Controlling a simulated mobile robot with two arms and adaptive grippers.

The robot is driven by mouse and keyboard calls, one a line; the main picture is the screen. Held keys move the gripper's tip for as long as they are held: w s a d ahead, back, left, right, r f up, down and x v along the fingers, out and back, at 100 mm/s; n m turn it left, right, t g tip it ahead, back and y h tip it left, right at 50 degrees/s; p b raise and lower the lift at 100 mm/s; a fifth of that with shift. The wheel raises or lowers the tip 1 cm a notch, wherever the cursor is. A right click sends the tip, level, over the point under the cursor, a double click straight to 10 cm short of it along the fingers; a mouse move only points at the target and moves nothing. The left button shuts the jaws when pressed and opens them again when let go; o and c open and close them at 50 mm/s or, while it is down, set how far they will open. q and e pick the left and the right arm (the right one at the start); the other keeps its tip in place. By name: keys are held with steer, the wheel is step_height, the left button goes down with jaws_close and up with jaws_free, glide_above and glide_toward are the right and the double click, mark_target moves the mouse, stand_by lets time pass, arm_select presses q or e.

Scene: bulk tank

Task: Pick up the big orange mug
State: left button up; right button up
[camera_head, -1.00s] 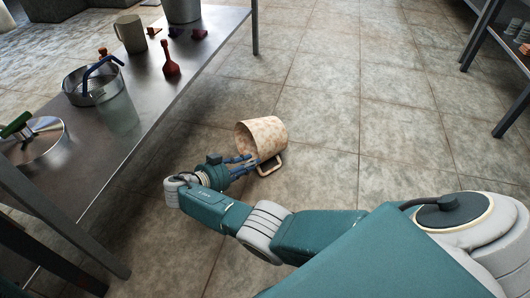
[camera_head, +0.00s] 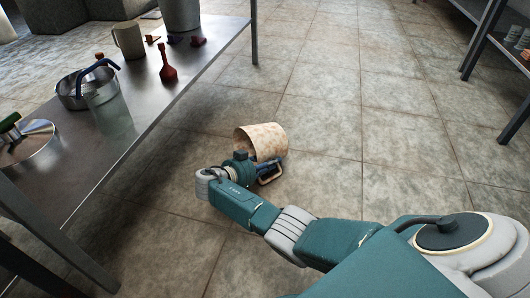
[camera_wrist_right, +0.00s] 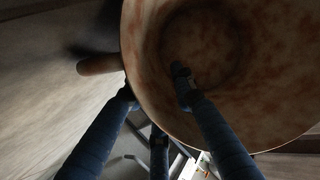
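The big mug (camera_head: 264,138) is pale cream with orange-brown blotches. In the head view it lies on its side on the tiled floor, its mouth turned left towards my right gripper (camera_head: 264,170). Its handle (camera_head: 271,174) is low at the front, partly behind the fingers. In the right wrist view the mug (camera_wrist_right: 225,100) fills the upper right. The right gripper (camera_wrist_right: 155,95) has its blue fingers spread, one reaching over the mug's inside and one outside the rim near the handle. Contact is hard to judge. My left gripper is not in view.
A metal table (camera_head: 150,105) stands at the left, with a jug (camera_head: 129,38), a steel pot (camera_head: 72,90), a glass container (camera_head: 108,112) and a red bottle-shaped thing (camera_head: 167,64). A shelf (camera_head: 510,50) is at the upper right. The floor beyond the mug is clear.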

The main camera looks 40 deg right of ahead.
steer(key=shift+r, duration=0.1)
jaws_close()
